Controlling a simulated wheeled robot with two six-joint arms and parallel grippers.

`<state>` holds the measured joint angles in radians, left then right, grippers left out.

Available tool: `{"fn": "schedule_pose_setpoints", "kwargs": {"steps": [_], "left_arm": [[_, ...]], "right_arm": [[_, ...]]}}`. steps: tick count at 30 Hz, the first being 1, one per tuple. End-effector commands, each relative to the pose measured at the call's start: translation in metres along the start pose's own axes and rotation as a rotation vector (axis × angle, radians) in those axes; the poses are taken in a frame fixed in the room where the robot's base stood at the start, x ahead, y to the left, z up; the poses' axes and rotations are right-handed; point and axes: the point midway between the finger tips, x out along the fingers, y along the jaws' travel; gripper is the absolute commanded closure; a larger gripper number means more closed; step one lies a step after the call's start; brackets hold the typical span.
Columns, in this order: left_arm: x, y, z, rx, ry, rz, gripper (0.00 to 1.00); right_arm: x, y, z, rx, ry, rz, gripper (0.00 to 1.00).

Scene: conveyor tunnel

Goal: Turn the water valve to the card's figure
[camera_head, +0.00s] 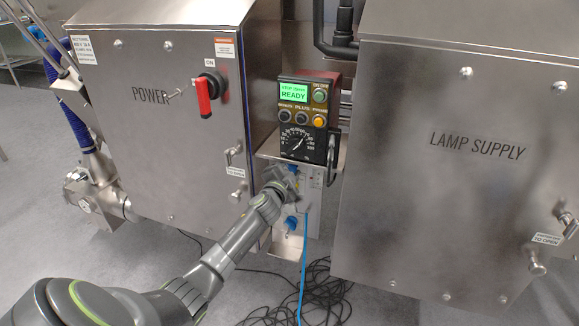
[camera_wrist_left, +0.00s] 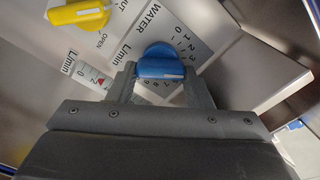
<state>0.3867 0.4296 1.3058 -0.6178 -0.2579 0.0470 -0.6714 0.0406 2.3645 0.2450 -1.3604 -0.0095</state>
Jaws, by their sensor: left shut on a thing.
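The water valve is a blue knob (camera_wrist_left: 160,68) on a white plate lettered WATER (camera_wrist_left: 147,22), with a numbered scale around it. In the left wrist view its bar lies nearly level, with a pale line toward its right end. My left gripper (camera_wrist_left: 160,82) is shut on this knob, one finger at each side. A white strip (camera_wrist_left: 90,74) marked L/min shows numbers and a red mark near the 2; I cannot tell whether it is the card. In the head view my left gripper (camera_head: 280,184) reaches the panel below the control box, hiding most of the knob.
A yellow handle (camera_wrist_left: 80,13) marked OPEN and SHUT sits close to the knob. A control box (camera_head: 308,115) reading READY stands above. Steel POWER (camera_head: 150,130) and LAMP SUPPLY (camera_head: 460,190) cabinets flank the panel. A blue fitting (camera_head: 291,223) with hose and dark cables (camera_head: 325,285) lie below.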

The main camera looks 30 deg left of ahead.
Motion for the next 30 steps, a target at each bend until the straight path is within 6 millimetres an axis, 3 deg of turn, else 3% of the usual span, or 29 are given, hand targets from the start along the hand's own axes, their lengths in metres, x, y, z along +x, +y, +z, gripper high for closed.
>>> {"fn": "schedule_pose_setpoints", "kwargs": {"steps": [15, 30], "left_arm": [[0.0, 0.003, 0.0, 0.432, 0.001, 0.001, 0.77], [0.0, 0.004, 0.001, 0.591, 0.001, 0.0, 0.77]], "right_arm": [[0.009, 0.007, 0.005, 0.006, -0.045, 0.029, 0.33], [0.015, 0.01, 0.009, 0.011, -0.066, 0.038, 0.33]]}}
